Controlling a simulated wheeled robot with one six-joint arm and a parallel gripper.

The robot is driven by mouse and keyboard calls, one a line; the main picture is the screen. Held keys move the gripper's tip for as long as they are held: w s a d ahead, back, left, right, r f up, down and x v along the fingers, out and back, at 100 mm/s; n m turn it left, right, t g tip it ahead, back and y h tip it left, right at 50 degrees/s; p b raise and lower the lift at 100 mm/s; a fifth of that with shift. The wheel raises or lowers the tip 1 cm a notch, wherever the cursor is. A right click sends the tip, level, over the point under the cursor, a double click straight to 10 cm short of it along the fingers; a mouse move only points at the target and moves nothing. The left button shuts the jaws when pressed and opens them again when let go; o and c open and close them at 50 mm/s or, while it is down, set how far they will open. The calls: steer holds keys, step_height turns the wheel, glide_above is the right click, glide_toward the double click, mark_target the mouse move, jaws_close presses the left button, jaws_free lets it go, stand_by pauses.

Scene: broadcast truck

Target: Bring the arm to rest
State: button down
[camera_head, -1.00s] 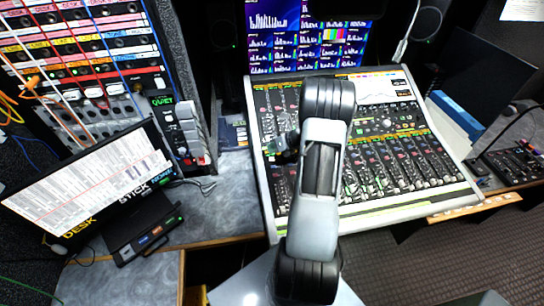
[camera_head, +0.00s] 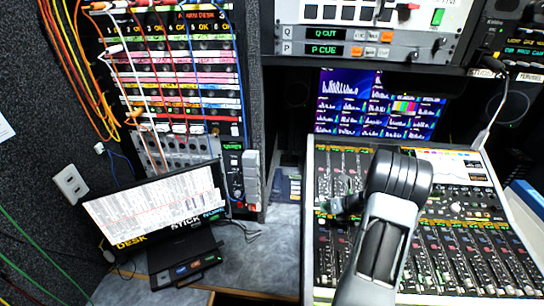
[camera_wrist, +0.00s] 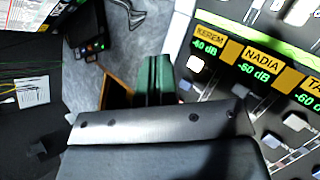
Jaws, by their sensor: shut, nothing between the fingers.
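My arm stands in the lower right of the head view, its grey link and black joint in front of the mixing console (camera_head: 455,235). Past the joint, a small dark part of the arm's end shows to its left, over the console's left side. In the wrist view my gripper (camera_wrist: 154,78) shows as two dark green fingers side by side, shut with nothing between them. They are over the edge area between the grey desk top (camera_wrist: 135,40) and the console. I cannot tell the height of the fingertips above the surface.
A tilted monitor (camera_head: 155,208) stands left on the desk, with a small black box (camera_head: 185,267) in front. A patch rack (camera_head: 185,75) with hanging cables is behind it. A screen (camera_head: 375,105) and equipment shelf (camera_head: 365,35) are behind the console. Bare desk (camera_head: 270,250) lies between monitor and console.

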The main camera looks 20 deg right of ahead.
steer(key=s+n, duration=0.1)
steer(key=n, duration=0.1)
steer(key=s+a+f+n+g, duration=0.1)
steer(key=n, duration=0.1)
steer(key=s+a+n, duration=0.1)
steer(key=shift+s+f+n+g+y, duration=0.1)
steer(key=shift+f+n+g+y, duration=0.2)
steer(key=shift+n+g+y, duration=0.1)
steer(key=s+n, duration=0.1)
steer(key=s+a+r+n+g, duration=0.1)
steer(key=n, duration=0.1)
steer(key=shift+a, duration=0.3)
steer(key=s+a+r+n+h, duration=0.3)
steer(key=s+a+r+n, duration=0.3)
steer(key=a+r+n, duration=0.4)
steer(key=s+a+r+n+h, duration=0.3)
steer(key=s+a+r+n, duration=0.3)
steer(key=n, duration=1.1)
steer(key=a+r, duration=0.4)
steer(key=r, duration=0.2)
steer(key=shift+s+r+n+g, duration=0.25)
steer(key=shift+s+n+g, duration=0.05)
steer(key=shift+s, duration=0.1)
steer(key=shift+d, duration=0.1)
